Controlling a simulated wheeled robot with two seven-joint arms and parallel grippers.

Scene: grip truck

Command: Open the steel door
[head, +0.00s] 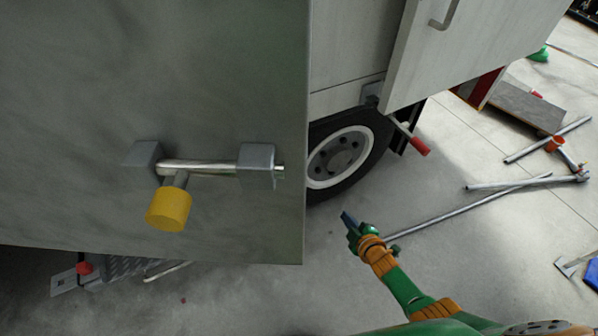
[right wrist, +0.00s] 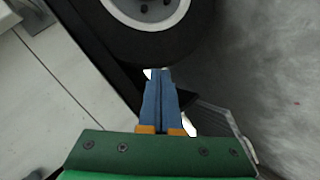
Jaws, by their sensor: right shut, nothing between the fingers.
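The steel door (head: 150,80) is a large grey panel filling the left of the head view. It stands in front of part of the truck's side. A metal bolt latch (head: 205,167) with a yellow knob (head: 168,209) sits near its lower edge. My right gripper (head: 348,218) is to the right of the door's lower right corner, apart from it, in front of the truck wheel. In the right wrist view its blue fingers (right wrist: 160,75) are together and empty, pointing toward the tyre. My left gripper does not show.
The truck wheel (head: 342,157) is behind the door's right edge. A second pale door panel (head: 470,40) with a handle stands at upper right, with a red-tipped lever (head: 420,147) below. Metal poles (head: 470,210) lie on the grey floor at right. Bare floor lies below the wheel.

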